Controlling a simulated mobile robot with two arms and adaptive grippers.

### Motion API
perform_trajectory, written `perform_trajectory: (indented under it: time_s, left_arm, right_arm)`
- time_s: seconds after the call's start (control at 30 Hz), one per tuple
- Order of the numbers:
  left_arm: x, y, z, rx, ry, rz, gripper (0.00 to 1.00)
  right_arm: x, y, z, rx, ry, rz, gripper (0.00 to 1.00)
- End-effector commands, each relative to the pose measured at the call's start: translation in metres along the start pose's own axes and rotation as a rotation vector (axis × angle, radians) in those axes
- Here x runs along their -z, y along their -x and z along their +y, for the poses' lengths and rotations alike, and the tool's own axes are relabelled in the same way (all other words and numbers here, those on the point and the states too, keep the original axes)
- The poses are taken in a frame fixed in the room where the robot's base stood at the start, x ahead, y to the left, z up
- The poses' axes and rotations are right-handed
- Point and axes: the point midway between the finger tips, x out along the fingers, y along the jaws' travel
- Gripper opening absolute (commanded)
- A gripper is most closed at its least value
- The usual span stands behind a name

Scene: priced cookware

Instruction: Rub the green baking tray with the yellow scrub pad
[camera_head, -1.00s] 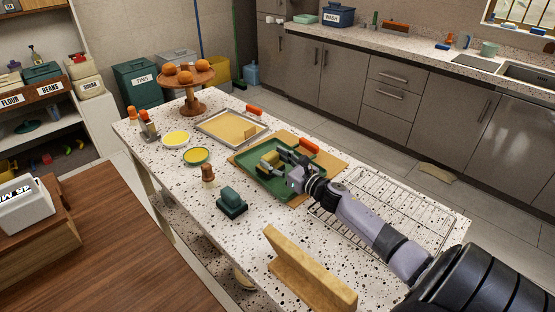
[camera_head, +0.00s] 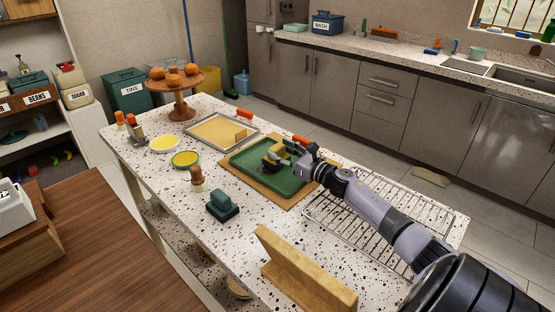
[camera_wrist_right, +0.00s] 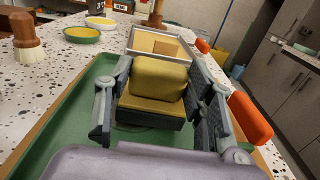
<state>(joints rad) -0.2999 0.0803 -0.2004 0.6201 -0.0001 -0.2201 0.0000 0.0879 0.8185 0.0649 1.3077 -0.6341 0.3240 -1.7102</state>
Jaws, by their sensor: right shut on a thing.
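The green baking tray (camera_head: 256,178) lies on a tan board on the speckled counter. The yellow scrub pad (camera_head: 273,157) has a dark layer underneath and is held over the tray's far half. It fills the middle of the right wrist view (camera_wrist_right: 156,88). My right gripper (camera_head: 284,153) is shut on the pad, with a finger on each side of it. The pad looks down at the tray's surface, but its underside is hidden, so contact is not certain. My left gripper is not in view.
A silver tray (camera_head: 213,130) holding a yellow piece lies behind the green tray. A wire rack (camera_head: 365,225) is on the right. A dark green scrubber (camera_head: 222,207), a wooden-handled brush (camera_head: 197,178) and two small dishes stand on the left. An orange handle (camera_head: 301,140) is close to my gripper.

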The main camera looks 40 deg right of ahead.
Motion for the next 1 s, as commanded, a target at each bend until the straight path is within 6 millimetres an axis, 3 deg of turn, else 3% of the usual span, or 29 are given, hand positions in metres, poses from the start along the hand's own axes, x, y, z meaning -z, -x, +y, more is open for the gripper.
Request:
perform_trajectory:
  time_s: [0.13,0.5,1.0]
  left_arm:
    - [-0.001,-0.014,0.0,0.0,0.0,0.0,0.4]
    - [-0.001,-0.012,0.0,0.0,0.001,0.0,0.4]
    - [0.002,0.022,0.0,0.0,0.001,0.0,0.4]
  right_arm:
    - [0.003,-0.001,-0.014,0.002,0.002,-0.001,0.22]
    - [-0.001,0.0,-0.016,0.001,0.0,0.0,0.22]
    - [-0.048,0.0,-0.015,-0.001,0.001,-0.001,0.22]
